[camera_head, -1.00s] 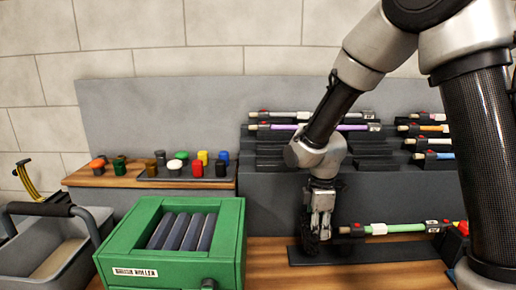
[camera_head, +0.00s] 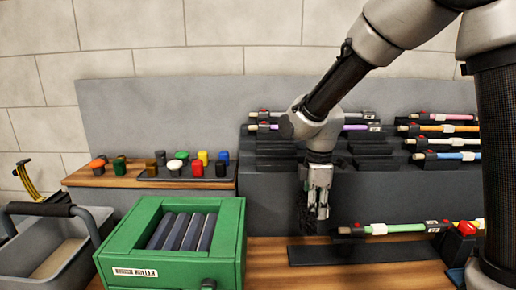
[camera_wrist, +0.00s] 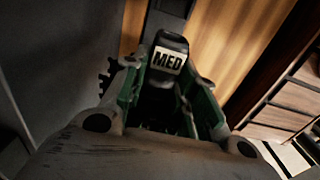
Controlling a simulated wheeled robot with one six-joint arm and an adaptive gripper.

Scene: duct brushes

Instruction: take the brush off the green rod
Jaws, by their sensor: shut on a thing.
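The green rod (camera_head: 405,228) lies level, low at the right, its right end at a block with a red knob. My gripper (camera_head: 319,212) is above and left of the rod's free left end. It is shut on a dark brush (camera_head: 305,216), which shows as a dark bristly shape beside the fingers. In the wrist view my gripper (camera_wrist: 168,105) closes around the brush's black body with a white "MED" label (camera_wrist: 167,60). Dark jagged bristles show left of the fingers. The brush appears apart from the rod; the fingers hide part of it.
A green box (camera_head: 170,245) labelled as a brush roller stands left of the gripper. A grey bin (camera_head: 95,222) with a handle is at far left. Coloured caps sit on a wooden shelf behind. Racked rods (camera_head: 440,128) stand at the back. A dark flat plate (camera_head: 330,254) lies below the gripper.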

